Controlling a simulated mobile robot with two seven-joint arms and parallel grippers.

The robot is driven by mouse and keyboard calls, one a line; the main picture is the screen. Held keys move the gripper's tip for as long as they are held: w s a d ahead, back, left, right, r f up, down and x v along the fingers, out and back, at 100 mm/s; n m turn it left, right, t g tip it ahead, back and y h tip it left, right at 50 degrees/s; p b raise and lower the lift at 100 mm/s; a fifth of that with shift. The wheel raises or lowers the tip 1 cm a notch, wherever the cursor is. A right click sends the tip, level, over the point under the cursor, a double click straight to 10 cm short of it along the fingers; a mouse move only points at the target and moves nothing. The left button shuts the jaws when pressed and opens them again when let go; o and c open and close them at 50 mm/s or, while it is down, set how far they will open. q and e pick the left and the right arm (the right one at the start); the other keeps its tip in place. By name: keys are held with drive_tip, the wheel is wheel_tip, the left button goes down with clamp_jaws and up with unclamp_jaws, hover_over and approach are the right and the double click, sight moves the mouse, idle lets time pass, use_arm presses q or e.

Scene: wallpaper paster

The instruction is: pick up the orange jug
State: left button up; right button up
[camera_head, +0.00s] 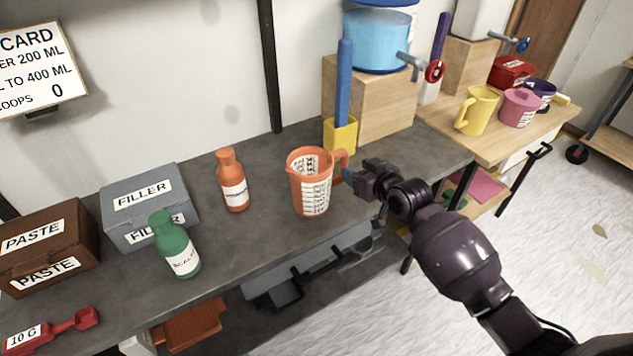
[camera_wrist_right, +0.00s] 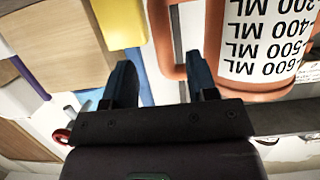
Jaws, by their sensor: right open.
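The orange jug (camera_head: 311,190) stands upright on the grey bench, with a white measuring scale on its side and its handle toward the right. In the right wrist view its body and scale (camera_wrist_right: 264,45) fill the upper right, upside down, with the handle to the left of them. My right gripper (camera_head: 352,176) is at the handle side of the jug. Its two blue fingers (camera_wrist_right: 162,78) are apart, with the handle just beyond or between the tips; I cannot tell if they touch it. My left gripper is not in view.
A yellow holder (camera_head: 341,136) with a blue-handled tool stands close behind the jug. An orange bottle (camera_head: 231,180) and a green bottle (camera_head: 176,246) stand to the left. A wooden block (camera_head: 385,105) carries a blue tank behind. Bench space in front of the jug is clear.

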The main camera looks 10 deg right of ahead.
drive_tip(key=shift+f+b+x, duration=0.2)
drive_tip(key=shift+b+x, duration=0.3)
drive_tip(key=shift+x, duration=2.4)
drive_tip(key=shift+s+a+r, duration=0.1)
drive_tip(key=shift+a, duration=0.05)
clamp_jaws()
